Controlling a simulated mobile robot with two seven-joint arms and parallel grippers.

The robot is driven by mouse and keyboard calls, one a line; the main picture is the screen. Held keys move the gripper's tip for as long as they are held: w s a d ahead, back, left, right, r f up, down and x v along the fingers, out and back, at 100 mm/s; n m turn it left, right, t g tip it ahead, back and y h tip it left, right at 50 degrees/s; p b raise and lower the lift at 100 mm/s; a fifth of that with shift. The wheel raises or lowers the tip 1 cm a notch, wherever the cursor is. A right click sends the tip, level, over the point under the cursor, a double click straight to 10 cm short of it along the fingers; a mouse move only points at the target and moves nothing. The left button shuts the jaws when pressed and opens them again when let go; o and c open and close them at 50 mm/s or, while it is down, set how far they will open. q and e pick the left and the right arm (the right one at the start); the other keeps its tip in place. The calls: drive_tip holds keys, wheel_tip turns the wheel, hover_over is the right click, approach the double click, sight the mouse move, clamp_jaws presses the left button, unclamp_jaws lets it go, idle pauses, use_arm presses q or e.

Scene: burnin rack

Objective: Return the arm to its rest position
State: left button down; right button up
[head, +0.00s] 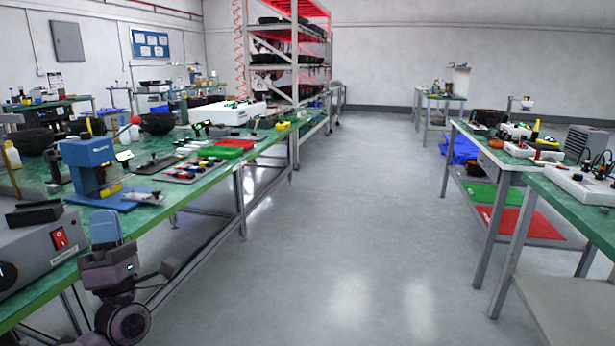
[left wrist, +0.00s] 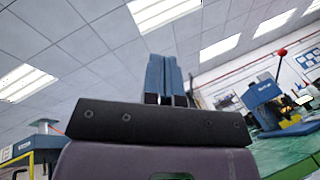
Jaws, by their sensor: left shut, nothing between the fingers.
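My left gripper (head: 106,222) is at the lower left of the head view, beside the front edge of the left green-topped bench (head: 140,212). Its blue fingers point upward and hold nothing. In the left wrist view the fingers (left wrist: 165,72) stand side by side, closed together, with ceiling and wall behind them. My left arm is folded low at the bottom left of the head view. My right gripper does not show in either view.
A grey box with a red switch (head: 60,237) and a blue press (head: 90,165) stand on the left bench near my gripper. A shelving rack (head: 293,70) stands beyond. Benches line the right side (head: 590,215). The grey floor (head: 340,230) between is clear.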

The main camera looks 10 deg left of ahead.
use_arm(q)
drive_tip(key=s+d+f+m+g+h, duration=0.15)
drive_tip(key=d+f+m+h, duration=0.25)
drive_tip(key=f+m+h, duration=0.55)
drive_tip(key=s+d+f+m+h, duration=0.3)
drive_tip(key=f+m+h, duration=0.1)
drive_tip(key=m+h, duration=0.95)
drive_tip(key=s+d+f+m+g, duration=0.4)
drive_tip(key=s+f+m+g, duration=0.6)
drive_tip(key=s+f, duration=0.7)
drive_tip(key=s+f+m+g+y, duration=0.35)
drive_tip(key=s+g, duration=0.25)
drive_tip(key=s, duration=0.8)
drive_tip(key=shift+w+d+f+n+t+y, duration=0.65)
drive_tip(key=shift+d+n, duration=1.3)
drive_tip(key=shift+n, duration=1)
wheel_tip(320, 180, up, 11)
drive_tip(key=a+n+t+p, duration=0.1)
drive_tip(key=n+p, duration=0.1)
drive_tip(key=p, duration=1.4)
drive_tip(key=shift+s+a+f+y, duration=0.15)
drive_tip(key=shift+s+a+y, duration=0.05)
drive_tip(key=shift+s+y, duration=0.15)
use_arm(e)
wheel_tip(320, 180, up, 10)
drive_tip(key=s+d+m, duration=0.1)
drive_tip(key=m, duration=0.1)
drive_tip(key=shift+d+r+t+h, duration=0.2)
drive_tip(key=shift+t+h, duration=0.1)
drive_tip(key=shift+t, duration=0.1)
